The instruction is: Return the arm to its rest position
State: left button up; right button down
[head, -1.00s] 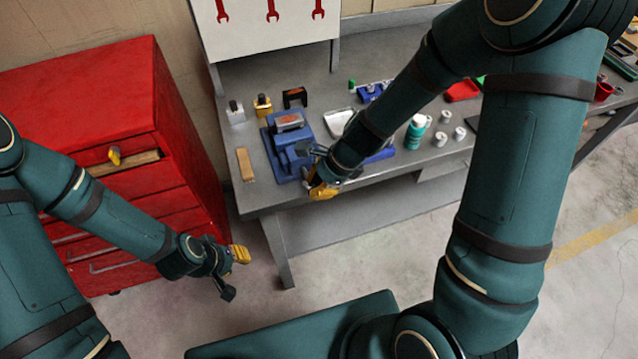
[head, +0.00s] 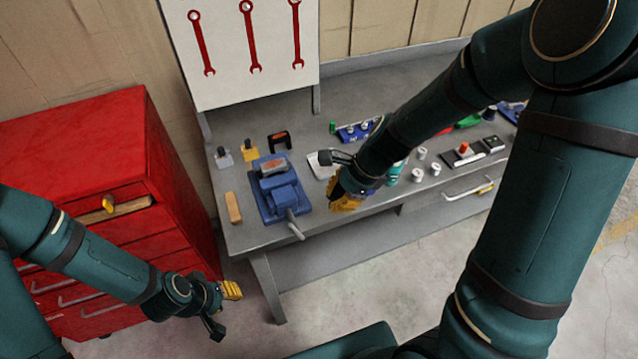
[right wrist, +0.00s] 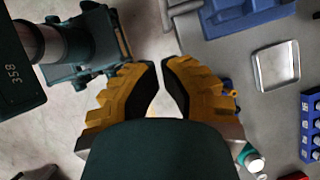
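My right arm comes down from the upper right in the head view. Its gripper (head: 343,198), with yellow fingers, hangs at the workbench's front edge, right of the blue vise (head: 283,203) and apart from it. In the right wrist view the two yellow fingers (right wrist: 161,82) have a narrow gap between them, with nothing held and floor showing through. My left gripper (head: 230,290) hangs low in front of the red cabinet, left of the bench leg. It is seen side-on, so its finger gap is hidden; no object shows in it.
The grey workbench (head: 239,180) carries a wooden block (head: 233,208), a white tray (head: 320,165), a green-and-white bottle (head: 395,170) and several small cylinders. The red cabinet (head: 80,140) stands at left, one drawer slightly open. Floor in front of the bench is clear.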

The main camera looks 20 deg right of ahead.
jog(key=s+a+f+n+b, duration=0.2)
jog(key=a+f+n, duration=0.1)
jog(key=f+n, duration=0.3)
jog(key=s+a+f+n+h+b, duration=0.1)
jog(key=s+a+f+n+b, duration=0.1)
jog(key=f+n, duration=0.4)
jog(key=s+a+f+n+b, duration=0.2)
jog(key=a+f+n+b, duration=0.1)
jog(key=f, duration=1)
jog(key=a+n, duration=0.1)
jog(key=n, duration=0.1)
jog(key=shift+s+f+n+t+b, duration=0.3)
jog(key=shift+s+n+b, duration=0.05)
jog(key=shift+s+n, duration=0.05)
